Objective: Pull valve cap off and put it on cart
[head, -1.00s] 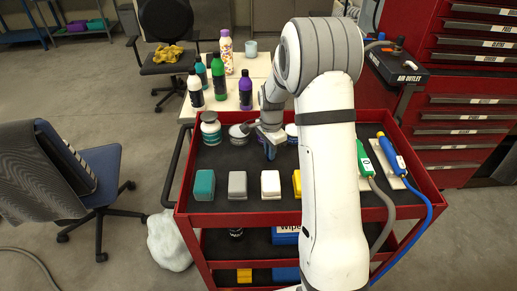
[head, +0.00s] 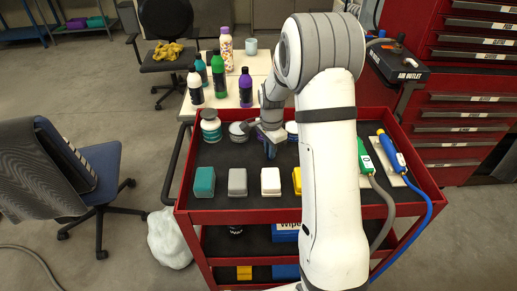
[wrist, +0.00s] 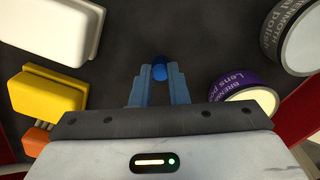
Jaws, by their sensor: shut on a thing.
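My gripper (wrist: 159,74) is shut on a small round dark-blue cap (wrist: 159,66) in the wrist view, held between its two blue fingertips. In the head view the gripper (head: 270,150) is low over the black top of the red cart (head: 255,217), pointing down. The cap cannot be made out in the head view. I cannot tell whether it touches the cart's mat. No valve is recognisable in view.
White (head: 270,181), grey (head: 237,182), teal (head: 204,181) and yellow (wrist: 48,92) blocks stand near the cart's front. Round tins, one purple-labelled (wrist: 243,93), stand close by. Bare mat shows between blocks and tins.

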